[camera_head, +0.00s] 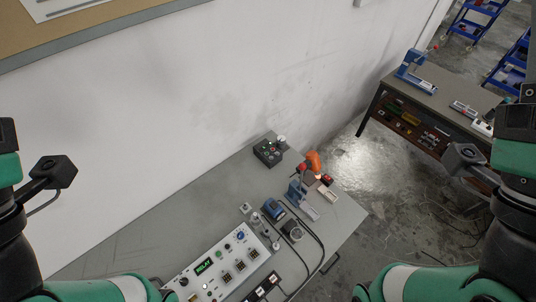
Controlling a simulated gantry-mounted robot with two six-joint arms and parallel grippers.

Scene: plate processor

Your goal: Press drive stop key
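A light grey control panel (215,262) sits at the front of the grey bench, low in the head view. It has a lit green display (204,266), a blue round knob (241,236) and several dark square keys (240,265). The labels are too small to read, so I cannot tell which key is the drive stop key. A dark box (268,151) with small coloured buttons stands farther back against the wall. My two arms show at the left and right edges, away from the panel. No gripper fingers show on either arm.
The grey bench (165,218) has a clear area left of the panel. Right of it are a blue device (273,208), black cables, a blue-grey clamp-like tool (297,190) and an orange tool (313,161). A second bench (440,98) stands at the upper right.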

